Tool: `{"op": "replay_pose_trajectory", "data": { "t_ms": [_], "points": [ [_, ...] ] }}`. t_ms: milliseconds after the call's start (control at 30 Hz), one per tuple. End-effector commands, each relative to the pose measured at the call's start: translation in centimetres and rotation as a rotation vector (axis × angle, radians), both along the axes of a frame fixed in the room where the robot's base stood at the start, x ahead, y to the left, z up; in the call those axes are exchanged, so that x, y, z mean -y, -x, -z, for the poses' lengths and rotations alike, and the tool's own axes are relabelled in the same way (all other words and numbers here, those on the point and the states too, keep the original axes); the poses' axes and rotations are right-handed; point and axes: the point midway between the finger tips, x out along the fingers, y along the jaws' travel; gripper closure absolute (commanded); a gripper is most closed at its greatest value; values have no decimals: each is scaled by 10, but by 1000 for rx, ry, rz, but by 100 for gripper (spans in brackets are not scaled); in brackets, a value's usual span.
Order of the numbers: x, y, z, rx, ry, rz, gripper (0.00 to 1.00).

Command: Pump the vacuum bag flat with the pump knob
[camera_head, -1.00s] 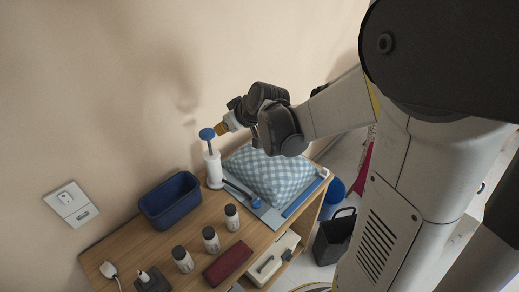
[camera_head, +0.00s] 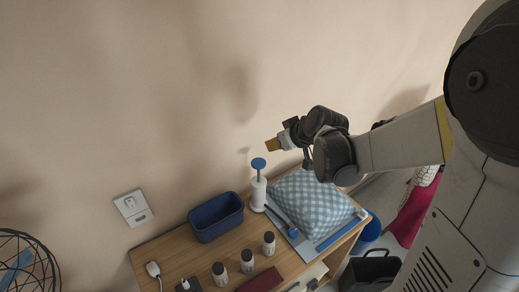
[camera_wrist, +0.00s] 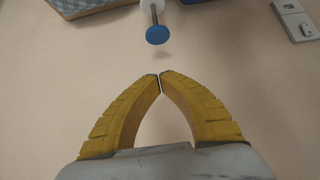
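The pump has a white upright cylinder (camera_head: 258,192) with a round blue knob (camera_head: 258,163) on a rod, standing raised above it. The knob also shows in the wrist view (camera_wrist: 157,34), beyond my fingertips. The vacuum bag (camera_head: 315,203) is blue-and-white checked and puffed up, lying on a pale blue sheet right of the pump. My gripper (camera_head: 270,146) is above and slightly right of the knob, apart from it. In the wrist view its two yellow fingers (camera_wrist: 160,76) meet at the tips, with nothing between them.
A dark blue bin (camera_head: 216,218) stands left of the pump on the wooden table (camera_head: 181,250). Several dark-capped bottles (camera_head: 246,260) and a dark red item (camera_head: 259,281) are at the front. A wall socket (camera_head: 134,207) is at left. A black basket (camera_head: 369,271) sits beside the table.

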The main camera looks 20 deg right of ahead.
Motion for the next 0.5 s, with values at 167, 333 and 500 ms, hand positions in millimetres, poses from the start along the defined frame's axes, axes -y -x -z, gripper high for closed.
{"op": "replay_pose_trajectory", "data": {
  "t_ms": [167,333,500],
  "points": [
    [0,0,3,0,0,0,100],
    [-1,-3,6,0,1,-1,100],
    [-6,-19,24,0,0,-1,100]
  ]
}}
